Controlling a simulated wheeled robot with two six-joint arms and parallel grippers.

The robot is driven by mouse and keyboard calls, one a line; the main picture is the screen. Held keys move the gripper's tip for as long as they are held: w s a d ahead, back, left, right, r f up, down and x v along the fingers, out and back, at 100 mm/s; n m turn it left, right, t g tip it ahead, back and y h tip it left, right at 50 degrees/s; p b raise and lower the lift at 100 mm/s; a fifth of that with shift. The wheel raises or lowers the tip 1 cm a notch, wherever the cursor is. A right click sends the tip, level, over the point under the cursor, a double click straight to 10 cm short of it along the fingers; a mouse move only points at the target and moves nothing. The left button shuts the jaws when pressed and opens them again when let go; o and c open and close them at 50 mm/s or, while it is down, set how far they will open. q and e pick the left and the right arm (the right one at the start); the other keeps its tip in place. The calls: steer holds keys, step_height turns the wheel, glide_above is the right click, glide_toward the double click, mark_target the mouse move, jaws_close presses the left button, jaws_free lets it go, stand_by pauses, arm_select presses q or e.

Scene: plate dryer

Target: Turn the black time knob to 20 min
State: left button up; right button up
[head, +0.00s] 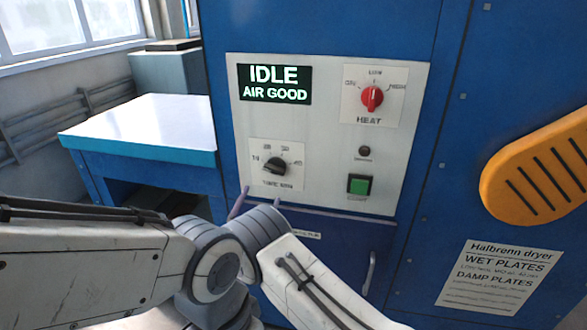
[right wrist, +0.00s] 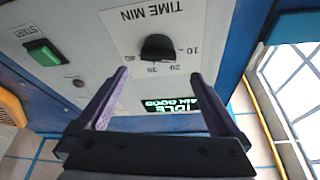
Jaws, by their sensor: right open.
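The black time knob (head: 275,166) sits at the lower left of the white control panel (head: 330,118), with a scale of 10 to 40 around it. It also shows in the right wrist view (right wrist: 158,47), upside down. Its grip bar lies roughly sideways; I cannot tell which mark it points to. My right gripper (right wrist: 159,75) is open and empty, with its purple fingers spread to either side of the knob's line and short of it. In the head view its fingers (head: 257,200) are just below the knob, partly hidden by my arm. My left gripper is not in view.
The display (head: 275,83) reads IDLE, AIR GOOD. A red heat knob (head: 372,97) and a green start button (head: 359,185) are on the same panel. A drawer-like front with a handle (head: 369,275) is below. A blue table with a white top (head: 140,125) stands left.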

mark_target(273, 172)
steer(key=shift+p+x, duration=1.2)
steer(key=shift+x, duration=3.95)
steer(key=shift+d, duration=0.15)
steer(key=c, duration=1.2)
steer(key=shift+o, duration=0.2)
